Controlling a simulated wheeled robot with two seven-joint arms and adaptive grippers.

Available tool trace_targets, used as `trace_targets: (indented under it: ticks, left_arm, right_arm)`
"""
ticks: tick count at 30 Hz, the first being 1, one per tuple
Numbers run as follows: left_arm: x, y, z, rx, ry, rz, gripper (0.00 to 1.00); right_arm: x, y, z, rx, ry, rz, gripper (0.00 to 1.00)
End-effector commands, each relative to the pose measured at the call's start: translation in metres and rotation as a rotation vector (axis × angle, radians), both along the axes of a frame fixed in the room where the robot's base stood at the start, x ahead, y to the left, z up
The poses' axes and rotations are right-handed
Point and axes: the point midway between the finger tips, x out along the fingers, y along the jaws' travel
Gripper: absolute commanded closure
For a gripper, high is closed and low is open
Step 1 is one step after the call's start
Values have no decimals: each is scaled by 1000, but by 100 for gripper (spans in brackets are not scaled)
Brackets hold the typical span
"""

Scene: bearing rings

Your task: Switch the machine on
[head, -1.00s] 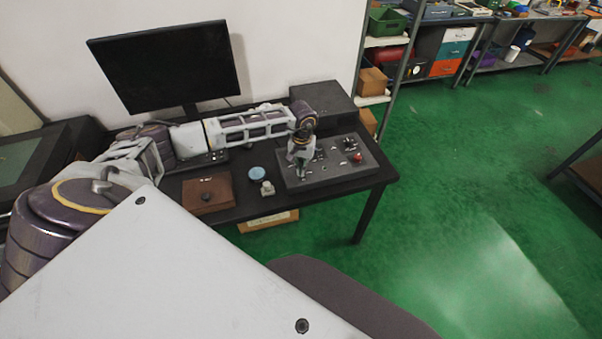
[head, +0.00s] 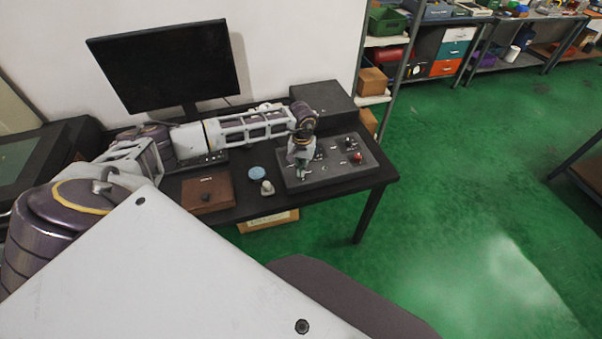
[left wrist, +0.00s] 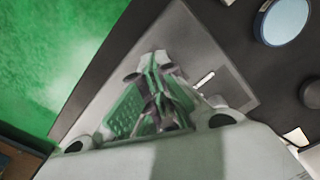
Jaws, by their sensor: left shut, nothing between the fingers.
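The grey control panel (head: 330,177), with several small switches and knobs, lies on the black table. A red button (head: 357,157) sits towards its right side. My left gripper (head: 301,173) points down at the panel's left part, shut and empty. In the left wrist view the gripper (left wrist: 158,112) covers much of the panel (left wrist: 193,42). A small white mark or switch (left wrist: 204,79) shows just beside the fingers. I cannot tell whether the fingertips touch the panel. My right gripper is not in view.
Left of the panel are a blue-topped round thing (head: 257,173), a small pale knob-like object (head: 267,188) and a brown box (head: 208,194). A dark box (head: 322,101) stands behind the panel, a monitor (head: 165,65) at the back left. Green floor is free to the right.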

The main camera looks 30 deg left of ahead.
Motion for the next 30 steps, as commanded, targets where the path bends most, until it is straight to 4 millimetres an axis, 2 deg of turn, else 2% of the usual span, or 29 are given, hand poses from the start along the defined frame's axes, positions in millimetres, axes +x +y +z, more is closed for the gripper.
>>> trace_targets:
  ticks: [11,30]
  left_arm:
    - [0,0,-4,0,0,0,100]
    - [0,0,-10,0,0,0,100]
  right_arm:
    - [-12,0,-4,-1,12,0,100]
    - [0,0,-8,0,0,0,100]
